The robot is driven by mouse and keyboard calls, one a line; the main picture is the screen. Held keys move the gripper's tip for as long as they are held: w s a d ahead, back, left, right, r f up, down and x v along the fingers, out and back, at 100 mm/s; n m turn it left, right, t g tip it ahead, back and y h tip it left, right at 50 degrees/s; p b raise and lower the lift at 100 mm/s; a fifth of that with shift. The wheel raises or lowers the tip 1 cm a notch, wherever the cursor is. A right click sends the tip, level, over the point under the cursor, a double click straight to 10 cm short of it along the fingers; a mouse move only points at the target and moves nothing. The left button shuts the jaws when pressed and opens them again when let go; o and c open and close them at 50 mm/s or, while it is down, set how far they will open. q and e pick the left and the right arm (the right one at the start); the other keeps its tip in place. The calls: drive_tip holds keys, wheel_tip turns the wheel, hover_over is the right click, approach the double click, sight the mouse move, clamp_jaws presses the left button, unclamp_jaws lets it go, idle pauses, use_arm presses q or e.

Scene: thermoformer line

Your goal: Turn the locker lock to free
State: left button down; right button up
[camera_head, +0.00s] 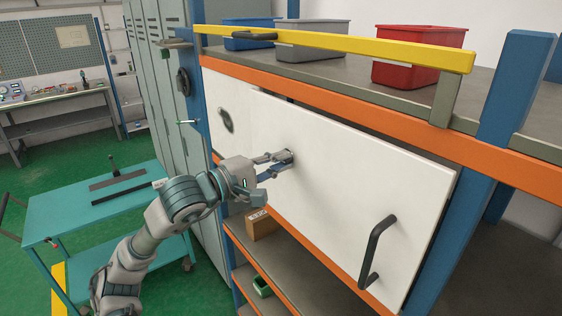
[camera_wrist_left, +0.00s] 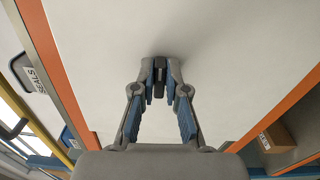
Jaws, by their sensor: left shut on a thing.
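The locker has a wide white door (camera_head: 330,180) set in an orange and blue frame. My left gripper (camera_head: 287,158) reaches in from the left to the middle of this door. In the left wrist view my left gripper (camera_wrist_left: 160,82) is shut on a small dark lock knob (camera_wrist_left: 160,68) that stands out from the white door. The fingers hide most of the knob, so its exact turn cannot be told. A black bar handle (camera_head: 376,250) is on the lower right of the door. My right gripper is not in view.
A yellow rail (camera_head: 350,47) runs above, before blue, grey and red bins (camera_head: 415,55). Shelves below hold a cardboard box (camera_head: 262,223). A teal cart (camera_head: 75,210) stands left, near my arm.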

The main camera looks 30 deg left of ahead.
use_arm(q)
drive_tip(key=shift+d+f+m, duration=0.15)
drive_tip(key=shift+f+m, duration=0.35)
drive_tip(key=c, duration=1.2)
unclamp_jaws()
drive_tip(key=shift+s, duration=0.1)
drive_tip(key=shift+s+a+r, duration=0.1)
drive_tip(key=shift+a+r, duration=0.1)
drive_tip(key=shift+a, duration=0.1)
drive_tip(key=v, duration=1.2)
drive_tip(key=shift+a+f, duration=0.15)
drive_tip(key=shift+a, duration=0.05)
